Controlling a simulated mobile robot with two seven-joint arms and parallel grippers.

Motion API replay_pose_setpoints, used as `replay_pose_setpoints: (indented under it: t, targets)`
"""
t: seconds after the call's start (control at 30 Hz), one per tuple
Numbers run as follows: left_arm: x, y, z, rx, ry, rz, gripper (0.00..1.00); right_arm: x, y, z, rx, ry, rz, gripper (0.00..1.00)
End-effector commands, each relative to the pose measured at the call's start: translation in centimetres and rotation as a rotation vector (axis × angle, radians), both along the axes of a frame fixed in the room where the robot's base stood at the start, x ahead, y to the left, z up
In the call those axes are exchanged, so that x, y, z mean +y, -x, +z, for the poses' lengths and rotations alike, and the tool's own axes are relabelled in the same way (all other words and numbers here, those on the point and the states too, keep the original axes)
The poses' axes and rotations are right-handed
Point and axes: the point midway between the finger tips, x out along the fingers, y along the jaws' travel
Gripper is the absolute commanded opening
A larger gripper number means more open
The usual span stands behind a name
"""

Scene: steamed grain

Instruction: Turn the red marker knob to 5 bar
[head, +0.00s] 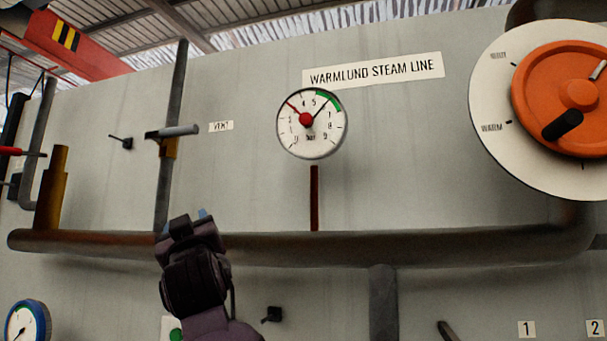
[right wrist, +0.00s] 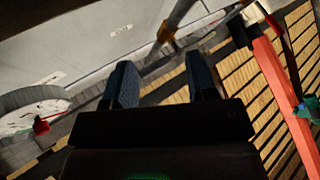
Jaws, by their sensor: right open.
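The round white gauge (head: 325,138), marked in bar, hangs on the grey wall under the "WARMLUND STEAM LINE" sign. The red marker knob (head: 306,119) is at its centre, with a red pointer towards the upper left, around 3, just before the 4. A black needle points to the upper right, beside a green band. The knob also shows at the left of the right wrist view (right wrist: 41,126). My right gripper (head: 190,216) is below and left of the gauge, apart from it. Its blue fingers are spread and empty in the wrist view (right wrist: 160,62). My left gripper is not in view.
A brown pipe (head: 330,247) runs across below the gauge. A grey-handled vent valve (head: 172,131) is on a vertical pipe at left. A large orange handwheel (head: 540,85) is at right. A blue-rimmed gauge (head: 40,318) is at lower left. The wall around the red knob is clear.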

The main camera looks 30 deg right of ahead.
Motion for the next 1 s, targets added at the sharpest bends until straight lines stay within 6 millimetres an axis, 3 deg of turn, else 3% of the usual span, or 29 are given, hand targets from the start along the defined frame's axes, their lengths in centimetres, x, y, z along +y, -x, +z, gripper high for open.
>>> replay_pose_setpoints:
  t: [0.03,0.2,0.4,0.6,0.7,0.83,1.0]
  targets:
    - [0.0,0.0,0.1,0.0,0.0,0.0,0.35,-0.1,1.0,3.0,-0.012,-0.004,-0.045,0.52]
    - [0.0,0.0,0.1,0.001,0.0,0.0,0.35,-2.1,4.6,10.2,0.034,-0.06,-0.269,0.52]
    - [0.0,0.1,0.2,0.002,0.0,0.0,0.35,-5.0,11.1,16.3,0.15,-0.223,-0.523,0.52]
    - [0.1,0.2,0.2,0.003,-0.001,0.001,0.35,-6.4,17.2,19.1,0.26,-0.403,-0.655,0.52]
    - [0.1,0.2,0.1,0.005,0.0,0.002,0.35,-6.6,19.1,19.6,0.295,-0.463,-0.681,0.52]
    - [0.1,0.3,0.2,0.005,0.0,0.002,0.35,-6.8,20.0,19.8,0.32,-0.499,-0.695,0.52]
    - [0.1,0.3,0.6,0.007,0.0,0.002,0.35,-8.0,19.1,19.8,0.325,-0.503,-0.697,0.52]
